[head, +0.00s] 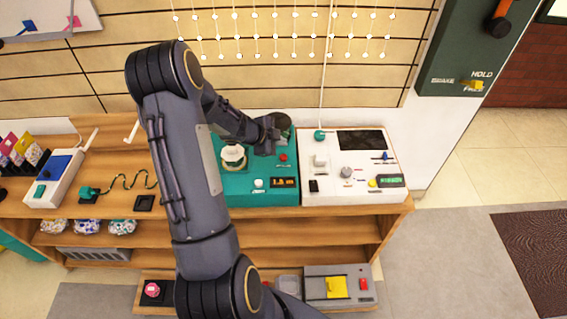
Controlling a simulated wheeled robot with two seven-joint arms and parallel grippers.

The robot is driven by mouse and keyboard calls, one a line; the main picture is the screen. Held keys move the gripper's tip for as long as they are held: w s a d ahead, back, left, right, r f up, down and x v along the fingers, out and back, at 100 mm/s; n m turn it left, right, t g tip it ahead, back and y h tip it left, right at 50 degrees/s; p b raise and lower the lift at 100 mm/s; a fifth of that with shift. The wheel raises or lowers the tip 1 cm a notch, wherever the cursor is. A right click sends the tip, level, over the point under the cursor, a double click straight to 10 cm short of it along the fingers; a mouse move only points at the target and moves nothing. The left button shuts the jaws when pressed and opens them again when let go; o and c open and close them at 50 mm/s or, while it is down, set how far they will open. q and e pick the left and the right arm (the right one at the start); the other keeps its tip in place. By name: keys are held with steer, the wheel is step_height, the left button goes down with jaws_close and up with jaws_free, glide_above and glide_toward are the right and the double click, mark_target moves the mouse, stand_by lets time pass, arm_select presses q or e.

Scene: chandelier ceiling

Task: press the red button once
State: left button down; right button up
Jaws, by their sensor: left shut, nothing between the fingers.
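A small red button (283,157) is on the teal box (268,199) on the counter, right of a round white part (233,155). My left gripper (268,146) is over the back of this box, just left of the red button in the picture. It looks shut and empty, and I cannot tell its height above the box. Another red piece (363,284) is on a grey panel on the lower shelf, and a pink-red round knob (152,289) is on a black box there. My right gripper is not in view.
A white control panel (352,190) with knobs and a dark screen stands right of the teal box. A wire-maze toy (125,182) and a blue-screen device (58,178) are at left. Slatted wall with small lights is behind. Floor at right is open.

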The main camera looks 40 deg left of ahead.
mark_target(280, 158)
arm_select(q)
step_height(280, 158, down, 3)
steer(key=shift+f+b, duration=0.2)
steer(key=shift+b, duration=0.65)
steer(key=shift+f, duration=0.1)
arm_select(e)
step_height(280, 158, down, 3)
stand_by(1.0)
arm_select(q)
steer(key=shift+f, duration=0.4)
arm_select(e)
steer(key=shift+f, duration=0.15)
arm_select(q)
steer(key=shift+f+b, duration=0.55)
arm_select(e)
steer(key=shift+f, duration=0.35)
arm_select(q)
steer(key=shift+r, duration=0.1)
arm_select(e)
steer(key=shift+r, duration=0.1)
arm_select(q)
steer(key=shift+r+p, duration=0.9)
steer(key=shift+p, duration=0.25)
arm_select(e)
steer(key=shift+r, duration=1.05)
